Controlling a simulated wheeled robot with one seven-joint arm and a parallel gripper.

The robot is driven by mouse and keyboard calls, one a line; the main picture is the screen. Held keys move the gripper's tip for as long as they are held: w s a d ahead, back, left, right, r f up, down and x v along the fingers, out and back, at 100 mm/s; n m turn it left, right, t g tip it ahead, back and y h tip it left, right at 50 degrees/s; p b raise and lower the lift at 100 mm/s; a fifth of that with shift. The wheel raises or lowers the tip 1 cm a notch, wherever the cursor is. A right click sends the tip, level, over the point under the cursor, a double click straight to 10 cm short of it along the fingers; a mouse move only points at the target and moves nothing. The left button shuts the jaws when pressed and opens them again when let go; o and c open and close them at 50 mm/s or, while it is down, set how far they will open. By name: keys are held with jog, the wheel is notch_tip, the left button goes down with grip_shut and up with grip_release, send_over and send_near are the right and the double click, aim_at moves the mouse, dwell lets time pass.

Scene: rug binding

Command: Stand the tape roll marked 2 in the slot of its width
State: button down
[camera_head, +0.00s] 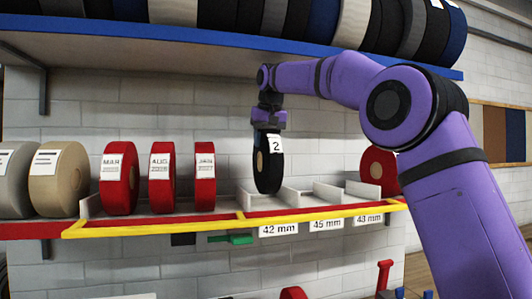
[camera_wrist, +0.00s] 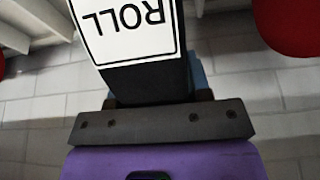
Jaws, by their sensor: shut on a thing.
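The tape roll marked 2 (camera_head: 263,176) is black with a white label and a tan core. My gripper (camera_head: 268,126) is shut on its top and holds it upright. In the head view the roll hangs at the 42 mm slot (camera_head: 246,199), its lower edge close to the slot; I cannot tell whether it is inside or just above. The 45 mm slot (camera_head: 297,196) and the right-hand slot (camera_head: 333,192), its label reading 43 or 48 mm, look empty. In the wrist view the roll's label (camera_wrist: 125,35) reads ROLL upside down; its lower part is hidden.
Red rolls (camera_head: 119,178) stand left of the slots and another red roll (camera_head: 379,172) stands right. Grey and tan rolls (camera_head: 58,180) are at far left. A blue-edged shelf (camera_head: 180,35) with dark rolls is overhead. A yellow-edged rail (camera_head: 160,226) runs along the front.

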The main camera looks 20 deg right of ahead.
aim_at(266, 152)
jog(key=shift+f, duration=1.75)
jog(key=c, duration=0.6)
grip_release()
jog(key=shift+f, duration=0.15)
jog(key=shift+o, duration=0.2)
jog(key=s+r, duration=0.1)
jog(key=s, duration=0.2)
jog(key=s+r, duration=0.1)
jog(key=s, duration=0.3)
jog(key=s+r, duration=0.1)
jog(key=s, duration=0.3)
jog(key=shift+s, duration=1.05)
